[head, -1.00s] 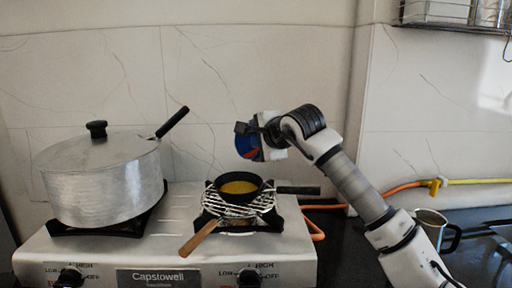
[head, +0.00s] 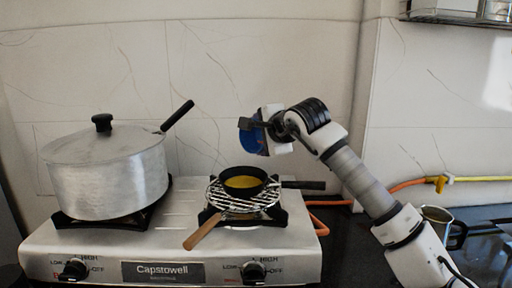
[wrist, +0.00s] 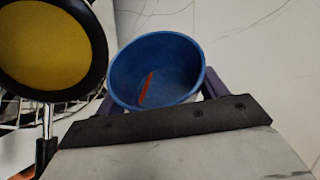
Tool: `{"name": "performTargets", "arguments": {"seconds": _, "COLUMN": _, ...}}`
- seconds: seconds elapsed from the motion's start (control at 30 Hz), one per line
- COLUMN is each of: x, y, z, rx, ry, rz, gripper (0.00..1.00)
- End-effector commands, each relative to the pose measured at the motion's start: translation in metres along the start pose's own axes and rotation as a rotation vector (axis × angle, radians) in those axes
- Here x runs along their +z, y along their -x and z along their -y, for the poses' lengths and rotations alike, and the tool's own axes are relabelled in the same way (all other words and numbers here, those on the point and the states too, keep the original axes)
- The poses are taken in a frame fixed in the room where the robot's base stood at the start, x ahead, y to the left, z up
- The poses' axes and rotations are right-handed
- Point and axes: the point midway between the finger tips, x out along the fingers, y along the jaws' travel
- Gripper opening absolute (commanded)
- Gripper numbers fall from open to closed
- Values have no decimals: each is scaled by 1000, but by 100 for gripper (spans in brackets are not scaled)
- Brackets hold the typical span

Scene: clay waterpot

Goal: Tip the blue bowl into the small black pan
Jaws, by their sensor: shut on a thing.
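The blue bowl (head: 251,140) is held up in the air, tilted on its side, above and slightly right of the small black pan (head: 266,186). My gripper (head: 258,128) is shut on it. In the wrist view the bowl (wrist: 155,68) sits between purple fingers (wrist: 213,84), its mouth towards the camera, with a red-orange streak on the inside. The pan rests on a wire grate over the right burner and holds a flat yellow layer. It also shows in the wrist view (wrist: 99,50) at the left, apart from the bowl.
A large lidded aluminium pot (head: 108,180) stands on the left burner of the stove (head: 165,245). A wooden handle (head: 205,231) sticks out in front of the grate. A metal mug (head: 435,215) and an orange hose (head: 408,184) lie to the right. A tiled wall is behind.

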Motion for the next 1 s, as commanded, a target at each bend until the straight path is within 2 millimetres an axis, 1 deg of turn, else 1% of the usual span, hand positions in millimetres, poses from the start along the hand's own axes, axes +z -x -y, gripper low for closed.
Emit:
{"name": "performTargets", "arguments": {"seconds": 0.5, "x": 4, "y": 2, "z": 2, "rx": -36, "ry": 85, "rz": -38, "gripper": 45}}
{"name": "performTargets", "arguments": {"seconds": 1.0, "x": 4, "y": 3, "z": 3, "rx": -38, "ry": 88, "rz": -39, "gripper": 45}}
